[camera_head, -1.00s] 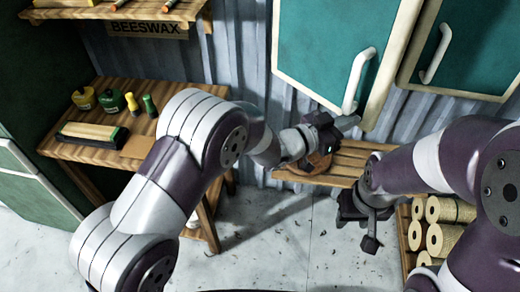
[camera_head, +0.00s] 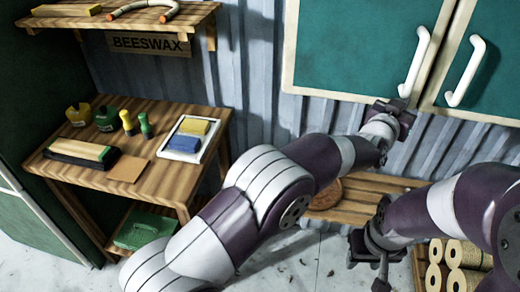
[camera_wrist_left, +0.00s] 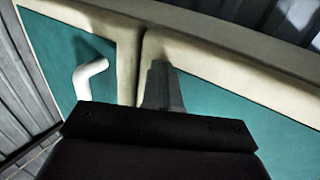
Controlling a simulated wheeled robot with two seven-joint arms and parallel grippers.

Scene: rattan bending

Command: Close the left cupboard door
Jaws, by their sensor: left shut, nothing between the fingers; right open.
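The left cupboard door (camera_head: 360,42) has a teal panel, a cream frame and a white handle (camera_head: 414,62). It looks flush, or nearly so, with the right cupboard door (camera_head: 487,75). My left gripper (camera_head: 397,104) is shut and empty at the left door's lower edge, just below its handle; I cannot tell whether it touches. In the left wrist view, the shut fingers (camera_wrist_left: 163,85) overlap a cream frame beside the seam between the doors, and one white handle (camera_wrist_left: 90,76) shows at left. My right gripper (camera_head: 374,262) is open and empty, low in front of the slatted bench.
A wooden table (camera_head: 150,185) with jars, a brush block and a white tray (camera_head: 208,130) stands at left under a shelf (camera_head: 120,18). A slatted bench (camera_head: 350,210) is below the cupboard. Rattan rolls (camera_head: 465,255) lie at lower right.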

